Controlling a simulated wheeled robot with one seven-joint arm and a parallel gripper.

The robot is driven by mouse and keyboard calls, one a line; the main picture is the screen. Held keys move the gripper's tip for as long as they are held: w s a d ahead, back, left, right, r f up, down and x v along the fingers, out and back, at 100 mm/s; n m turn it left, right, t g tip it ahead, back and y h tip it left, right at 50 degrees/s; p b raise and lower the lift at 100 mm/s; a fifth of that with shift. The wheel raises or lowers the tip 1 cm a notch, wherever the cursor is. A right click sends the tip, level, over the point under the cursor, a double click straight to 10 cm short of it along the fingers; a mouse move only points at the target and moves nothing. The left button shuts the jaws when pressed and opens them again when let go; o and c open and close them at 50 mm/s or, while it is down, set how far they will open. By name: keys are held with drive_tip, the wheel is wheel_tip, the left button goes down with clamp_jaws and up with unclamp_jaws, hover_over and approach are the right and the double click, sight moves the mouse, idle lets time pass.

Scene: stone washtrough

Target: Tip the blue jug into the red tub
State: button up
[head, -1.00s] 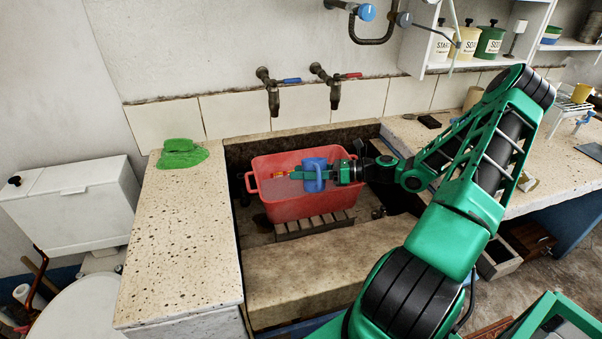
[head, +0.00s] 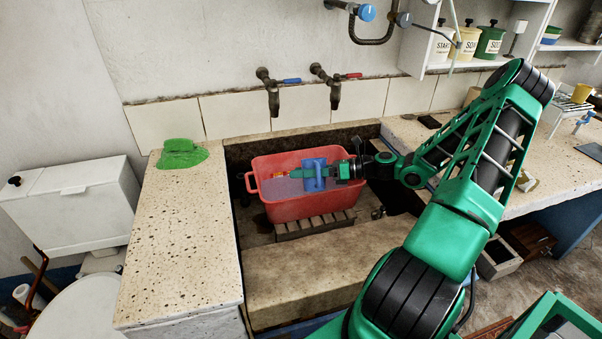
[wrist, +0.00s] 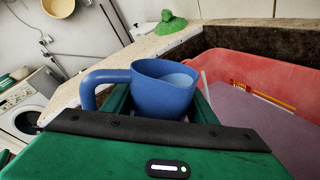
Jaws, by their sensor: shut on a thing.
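The blue jug (head: 313,182) is held over the red tub (head: 300,208), inside its rim as seen in the head view. My gripper (head: 316,172) is shut on it, with green fingers on both sides of its body. In the wrist view the jug (wrist: 165,95) shows its handle on the left and a pale blue surface inside, probably liquid. The jug looks tilted relative to the room. The tub (wrist: 262,65) holds a flat lavender surface like water. I cannot see any stream leaving the jug.
The tub stands on a wooden slatted rack (head: 314,226) in the stone trough (head: 310,270). A thin orange and yellow stick (wrist: 262,95) lies in the tub. A green cloth (head: 182,153) lies on the left ledge. Two taps (head: 272,95) hang above the trough.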

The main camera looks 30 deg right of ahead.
drive_tip(key=shift+w+a+r+m+t+h, duration=2.3)
drive_tip(key=shift+w+a+r+m+h, duration=0.9)
drive_tip(key=shift+w+a, duration=1.75)
drive_tip(key=s+d+f+n+g+y, duration=0.1)
drive_tip(key=s+d+f+n+y, duration=0.1)
drive_tip(key=s+d, duration=0.1)
drive_tip(key=s+d+f+n+g+y, duration=0.2)
drive_tip(key=s+d, duration=0.1)
drive_tip(key=s+d+f+n+g+y, duration=0.1)
drive_tip(key=s+d+f+n+y, duration=0.1)
drive_tip(key=s+d, duration=0.1)
drive_tip(key=shift+s+d+f+g, duration=0.2)
drive_tip(key=shift+s+d+g, duration=0.1)
drive_tip(key=shift+d, duration=0.15)
drive_tip(key=shift+s, duration=0.2)
drive_tip(key=shift+s+n+t+y, duration=0.15)
drive_tip(key=shift+n+t+y, duration=0.25)
drive_tip(key=shift+n, duration=1)
